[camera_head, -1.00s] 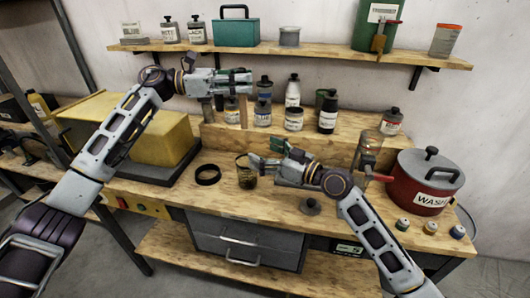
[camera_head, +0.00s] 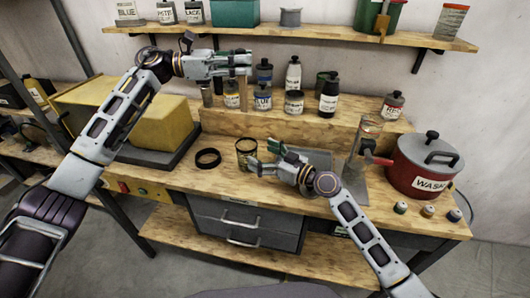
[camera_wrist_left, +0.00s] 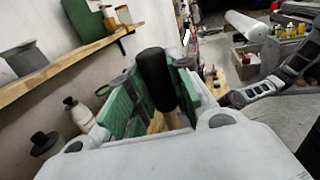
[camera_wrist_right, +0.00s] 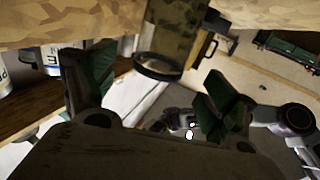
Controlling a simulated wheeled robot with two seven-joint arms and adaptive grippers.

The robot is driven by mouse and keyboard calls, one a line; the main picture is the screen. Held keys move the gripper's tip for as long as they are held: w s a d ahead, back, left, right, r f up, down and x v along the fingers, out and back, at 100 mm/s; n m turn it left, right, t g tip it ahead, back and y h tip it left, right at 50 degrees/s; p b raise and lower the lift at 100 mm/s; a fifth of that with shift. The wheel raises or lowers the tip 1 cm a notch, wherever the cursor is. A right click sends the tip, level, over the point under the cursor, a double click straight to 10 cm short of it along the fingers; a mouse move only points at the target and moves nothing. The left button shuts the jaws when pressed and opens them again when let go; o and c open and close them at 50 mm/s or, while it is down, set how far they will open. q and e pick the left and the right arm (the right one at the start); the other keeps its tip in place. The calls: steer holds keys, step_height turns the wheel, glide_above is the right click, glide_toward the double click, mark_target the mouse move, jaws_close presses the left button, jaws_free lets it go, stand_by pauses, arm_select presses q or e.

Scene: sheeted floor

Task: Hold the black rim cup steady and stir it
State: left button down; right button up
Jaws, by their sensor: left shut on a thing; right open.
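The black-rim cup (camera_head: 246,152), amber and see-through, stands upright on the workbench. My right gripper (camera_head: 262,155) is open beside it on its right, fingers pointing toward it. In the right wrist view the cup (camera_wrist_right: 165,38) shows beyond and between the spread fingers (camera_wrist_right: 157,88), not gripped. My left gripper (camera_head: 243,66) is shut on a stirring stick (camera_head: 243,93), held hanging down above the bench, behind the cup in the picture. In the left wrist view the stick's black handle (camera_wrist_left: 154,70) sits between the green pads; its lower end is hidden there.
A black ring (camera_head: 208,158) lies left of the cup. Several bottles and jars (camera_head: 293,103) stand on the raised step behind. A yellow block (camera_head: 150,125) is at left.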

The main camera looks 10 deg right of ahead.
mark_target(240, 144)
steer(key=shift+x, duration=3.35)
steer(key=shift+c, duration=0.3)
steer(key=c, duration=1)
arm_select(q)
steer(key=c, duration=1.8)
jaws_free()
arm_select(e)
steer(key=shift+c, duration=0.8)
arm_select(q)
jaws_close()
steer(key=shift+f, duration=0.15)
